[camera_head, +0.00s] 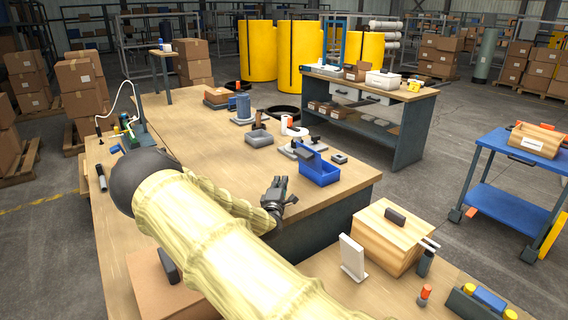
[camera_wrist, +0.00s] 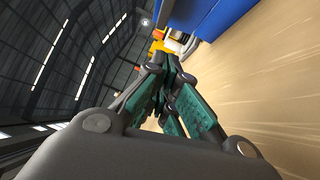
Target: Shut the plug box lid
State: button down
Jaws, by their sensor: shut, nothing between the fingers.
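A small open blue box (camera_head: 320,174), which looks like the plug box, stands near the right edge of the wooden bench. A blue flap (camera_head: 303,151), apparently its lid, stands raised at the far left side; its exact angle is hard to tell. My gripper (camera_head: 283,181) is shut and empty, low over the bench, left of the blue box and apart from it. In the wrist view the fingers (camera_wrist: 158,62) are together, and a blue surface (camera_wrist: 205,14) shows beyond them at the top. The inside of the box is mostly hidden.
A grey tray (camera_head: 260,139), a white-and-orange fitting (camera_head: 292,128) and a small dark block (camera_head: 339,158) stand near the box. A wooden box (camera_head: 394,238) and a white upright plate (camera_head: 353,257) stand on the nearer bench at right. The bench in front of the blue box is clear.

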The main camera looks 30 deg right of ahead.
jog(key=p, duration=0.2)
send_near(295, 154)
jog(key=w+a, duration=0.1)
jog(key=w, duration=0.2)
jog(key=shift+w+d+r+p, duration=0.15)
jog(key=shift+d+p, duration=0.15)
jog(key=shift+d, duration=0.35)
jog(key=shift+w+d+p, duration=0.2)
jog(key=shift+d+p, duration=0.1)
jog(key=shift+d, duration=0.3)
jog(key=shift+w+d+r+p, duration=0.15)
jog(key=shift+d+p, duration=0.15)
jog(key=shift+d, duration=0.35)
jog(key=shift+d, duration=0.1)
